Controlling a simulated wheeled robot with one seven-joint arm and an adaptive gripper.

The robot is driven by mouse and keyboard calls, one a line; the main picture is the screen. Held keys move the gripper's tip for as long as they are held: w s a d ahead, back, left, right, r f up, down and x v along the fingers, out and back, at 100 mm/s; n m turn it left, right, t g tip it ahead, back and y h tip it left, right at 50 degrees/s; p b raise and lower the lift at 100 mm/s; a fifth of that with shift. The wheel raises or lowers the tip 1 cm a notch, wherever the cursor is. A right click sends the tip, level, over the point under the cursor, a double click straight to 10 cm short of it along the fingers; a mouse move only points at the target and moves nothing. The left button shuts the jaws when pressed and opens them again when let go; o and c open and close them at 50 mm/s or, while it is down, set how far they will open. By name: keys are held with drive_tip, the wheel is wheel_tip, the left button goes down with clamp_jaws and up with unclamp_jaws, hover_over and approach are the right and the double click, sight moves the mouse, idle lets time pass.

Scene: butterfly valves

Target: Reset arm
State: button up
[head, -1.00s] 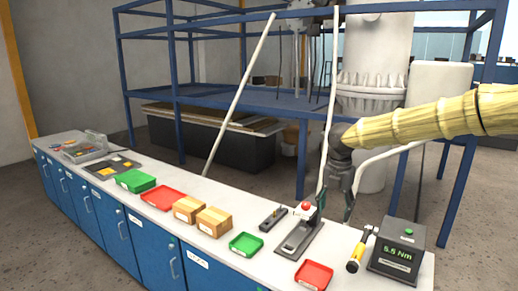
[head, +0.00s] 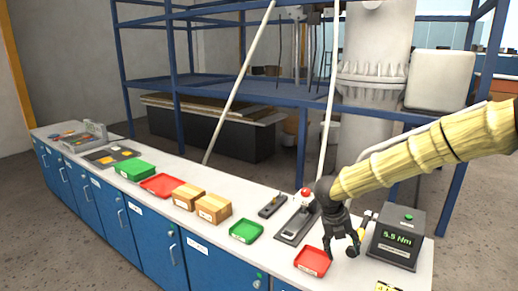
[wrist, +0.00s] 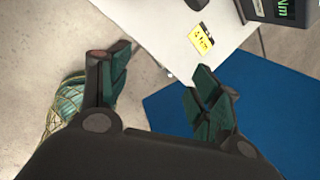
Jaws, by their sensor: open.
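My gripper (head: 343,256) hangs fingers down over the right part of the white bench (head: 275,244) in the head view, at the end of my yellow-sleeved arm. It is close to the red tray (head: 312,262) and the torque meter (head: 397,240). In the wrist view my gripper (wrist: 160,62) has its two green-padded fingers wide apart with nothing between them. Beyond the fingers show the bench edge, a yellow label (wrist: 201,38) and the floor. My gripper partly hides the yellow-and-black tool (head: 367,218) beside the meter.
A clamp-like device with a red knob (head: 305,195) stands left of my gripper. A green tray (head: 246,231), cardboard boxes (head: 213,208) and more trays line the bench. A blue frame (head: 303,150) and a large pale pipe (head: 370,110) stand behind it.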

drive_tip(key=s+f+n+t+b, duration=0.1)
drive_tip(key=s+f+n+b, duration=0.1)
drive_tip(key=s+f+n, duration=0.6)
drive_tip(key=s+f+n+t+h+b, duration=0.15)
drive_tip(key=f+n, duration=0.35)
drive_tip(key=f, duration=0.7)
drive_tip(key=s+f+n+t+b, duration=0.1)
drive_tip(key=s+f+n+b, duration=0.2)
drive_tip(key=s+f+n, duration=0.5)
drive_tip(key=s+a+f+n+g+y+b, duration=0.1)
drive_tip(key=s+f+n, duration=0.4)
drive_tip(key=s, duration=0.5)
drive_tip(key=s+a+f+n+g+y+b, duration=0.1)
drive_tip(key=s+f+n, duration=0.4)
drive_tip(key=s, duration=0.5)
drive_tip(key=s+a+f+n+g+y+b, duration=0.1)
drive_tip(key=s+f+n, duration=0.4)
drive_tip(key=s, duration=0.5)
drive_tip(key=shift+a+f+n+g+y+b, duration=0.3)
drive_tip(key=shift+f+g+y+b, duration=0.35)
drive_tip(key=shift+y+b, duration=0.4)
drive_tip(key=shift+w, duration=0.1)
